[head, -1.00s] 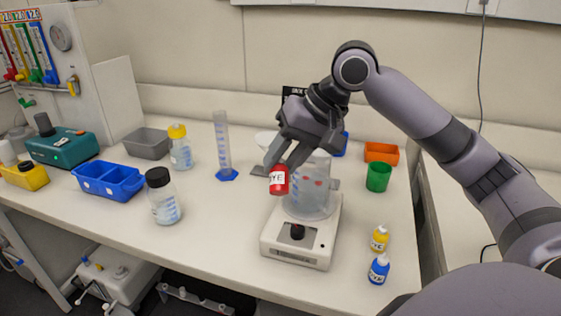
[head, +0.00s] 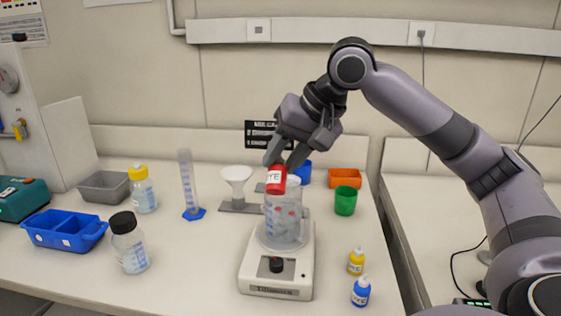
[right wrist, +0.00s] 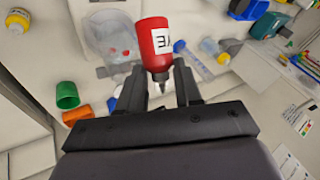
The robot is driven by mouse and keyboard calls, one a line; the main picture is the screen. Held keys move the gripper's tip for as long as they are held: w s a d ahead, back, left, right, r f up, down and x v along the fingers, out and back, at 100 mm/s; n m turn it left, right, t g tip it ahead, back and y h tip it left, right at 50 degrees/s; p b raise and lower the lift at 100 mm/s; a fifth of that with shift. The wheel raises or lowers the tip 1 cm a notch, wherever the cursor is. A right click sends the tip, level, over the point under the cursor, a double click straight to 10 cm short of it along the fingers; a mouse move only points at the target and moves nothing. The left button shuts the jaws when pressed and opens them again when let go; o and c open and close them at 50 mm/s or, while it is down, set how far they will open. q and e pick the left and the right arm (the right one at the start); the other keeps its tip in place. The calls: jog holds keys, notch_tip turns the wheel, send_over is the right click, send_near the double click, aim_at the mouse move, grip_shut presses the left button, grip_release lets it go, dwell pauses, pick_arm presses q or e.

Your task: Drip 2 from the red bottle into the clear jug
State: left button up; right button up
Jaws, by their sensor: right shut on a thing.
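The red bottle (head: 276,180), with a white label, is held by my right gripper (head: 284,160), which is shut on it. In the head view it overlaps the upper left rim of the clear jug (head: 284,228). In the right wrist view the bottle (right wrist: 155,40) has its nozzle (right wrist: 160,86) pointing toward the gripper's palm. The jug (right wrist: 98,40) shows behind it there. The jug stands upright on a white stirrer plate (head: 254,274). Reddish spots show in the jug; I cannot tell what they are. My left gripper is not in view.
Yellow (head: 356,262) and blue (head: 361,291) dye bottles stand right of the plate. A green cup (head: 345,201) and an orange tray (head: 344,178) are behind right. A funnel (head: 236,181), a cylinder (head: 189,185) and a black-capped bottle (head: 130,246) stand left. The front left table is clear.

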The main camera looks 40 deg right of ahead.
jog(key=shift+f+t+h+b, duration=0.25)
jog(key=shift+t+h+b, duration=0.3)
jog(key=shift+b, duration=0.5)
jog(key=shift+w+f+n+t+h+b, duration=0.1)
jog(key=shift+f+n+t+h+b, duration=0.1)
jog(key=shift+n+t+h+b, duration=0.4)
jog(key=shift+f+n+t+h+b, duration=0.2)
jog(key=shift+t+h+b, duration=0.2)
jog(key=shift+t+h, duration=0.3)
jog(key=shift+w+d+f+n+t+h+b, duration=0.1)
jog(key=shift+f+n+t+h+b, duration=0.15)
jog(key=shift+t+h+b, duration=0.4)
jog(key=shift+d+f+n+t+h+b, duration=0.1)
jog(key=shift+n+t+h+b, duration=0.25)
jog(key=shift+b, duration=0.45)
jog(key=shift+t+h+b, duration=0.25)
jog(key=shift+t+b, duration=0.2)
jog(key=shift+t, duration=0.1)
jog(key=shift+r, duration=0.1)
